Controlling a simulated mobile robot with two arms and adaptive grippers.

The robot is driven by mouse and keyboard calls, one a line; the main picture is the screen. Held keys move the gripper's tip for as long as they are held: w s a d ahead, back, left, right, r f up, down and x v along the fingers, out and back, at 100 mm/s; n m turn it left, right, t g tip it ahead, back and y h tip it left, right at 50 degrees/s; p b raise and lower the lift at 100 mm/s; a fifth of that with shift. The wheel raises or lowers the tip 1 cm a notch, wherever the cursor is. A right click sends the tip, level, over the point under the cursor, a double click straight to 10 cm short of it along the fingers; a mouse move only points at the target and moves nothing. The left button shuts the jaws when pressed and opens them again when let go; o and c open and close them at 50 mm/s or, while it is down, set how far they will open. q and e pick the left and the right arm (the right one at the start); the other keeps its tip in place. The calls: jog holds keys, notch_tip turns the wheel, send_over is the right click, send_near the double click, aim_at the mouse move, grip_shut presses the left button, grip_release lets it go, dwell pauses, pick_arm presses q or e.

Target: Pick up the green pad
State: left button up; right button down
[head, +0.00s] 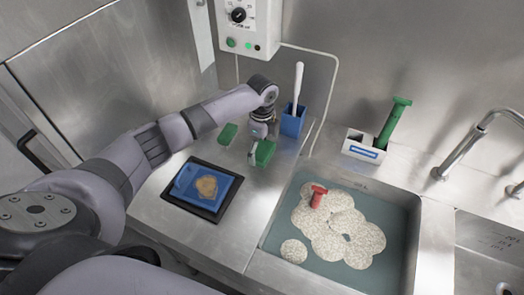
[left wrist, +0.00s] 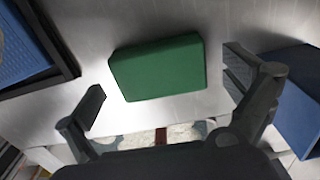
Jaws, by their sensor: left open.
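Two green pads lie on the steel counter in the head view. One green pad (head: 263,153) is under my left gripper (head: 257,143), and the other green pad (head: 228,134) lies a little to its left. In the left wrist view a single green pad (left wrist: 157,67) lies flat on the counter. My left gripper (left wrist: 166,90) is open, with a finger on either side of this pad in the picture and clear gaps between. The gripper covers part of the nearer pad in the head view. My right gripper is not in view.
A blue container (head: 291,124) with a white-handled tool stands right behind the left gripper. A black-framed blue tray (head: 212,205) with a brown patch lies in front. A sink (head: 275,247) with a red-handled item is to the right. A white holder (head: 362,150) has a green-handled tool.

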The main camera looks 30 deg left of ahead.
aim_at(262, 149)
pick_arm(q)
jog(key=shift+c, duration=0.4)
jog(key=c, duration=0.9)
jog(key=shift+r, duration=0.1)
notch_tip(262, 149, up, 20)
jog(key=shift+f+b, duration=0.1)
jog(key=shift+b, duration=1.1)
